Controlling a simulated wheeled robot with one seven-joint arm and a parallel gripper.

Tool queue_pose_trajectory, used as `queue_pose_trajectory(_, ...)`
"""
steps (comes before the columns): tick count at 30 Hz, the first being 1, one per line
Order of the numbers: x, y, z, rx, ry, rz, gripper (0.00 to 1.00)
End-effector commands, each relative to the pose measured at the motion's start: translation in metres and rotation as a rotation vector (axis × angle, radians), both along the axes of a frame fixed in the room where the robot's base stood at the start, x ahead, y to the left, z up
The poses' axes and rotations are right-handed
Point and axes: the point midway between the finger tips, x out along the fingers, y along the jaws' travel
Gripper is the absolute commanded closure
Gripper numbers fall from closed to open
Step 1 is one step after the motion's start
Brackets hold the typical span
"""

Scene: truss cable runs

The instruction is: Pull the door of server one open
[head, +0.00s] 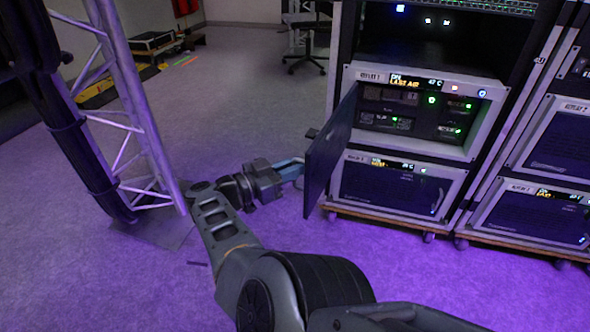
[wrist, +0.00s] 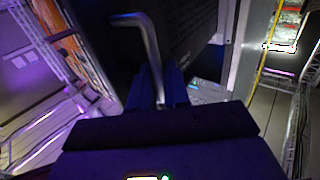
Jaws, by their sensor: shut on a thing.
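The door (head: 331,152) of the upper server (head: 480,85) stands swung wide open on its left side, showing the lit modules inside. I take this as server one, though its label is too small to read surely. My gripper (head: 294,168) is at the door's outer face, left of the rack. In the wrist view my gripper (wrist: 160,92) is shut around the grey bar handle (wrist: 148,40) on the dark door (wrist: 192,35). The fingers hide the handle's lower part.
A second server (head: 390,190) below has its door shut. Another rack (head: 550,150) stands at the right. A metal truss with dark cables (head: 120,100) rises at the left, close to my arm. A chair (head: 305,45) stands at the back. The floor between is mostly clear.

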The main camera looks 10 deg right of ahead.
Motion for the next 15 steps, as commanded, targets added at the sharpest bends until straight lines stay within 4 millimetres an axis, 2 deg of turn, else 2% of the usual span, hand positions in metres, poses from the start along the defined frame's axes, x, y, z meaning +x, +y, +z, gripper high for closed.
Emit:
queue_pose_trajectory(5, 0.0029, -0.0046, 0.0041, 0.0, -0.007, -0.005, 1.0)
queue_pose_trajectory(6, 0.0029, -0.0047, 0.0041, 0.0, -0.007, -0.005, 0.82)
queue_pose_trajectory(9, 0.0024, -0.0043, 0.0033, 0.0, -0.005, -0.005, 0.72)
queue_pose_trajectory(15, 0.0013, -0.0022, 0.0017, 0.0, -0.003, -0.002, 0.72)
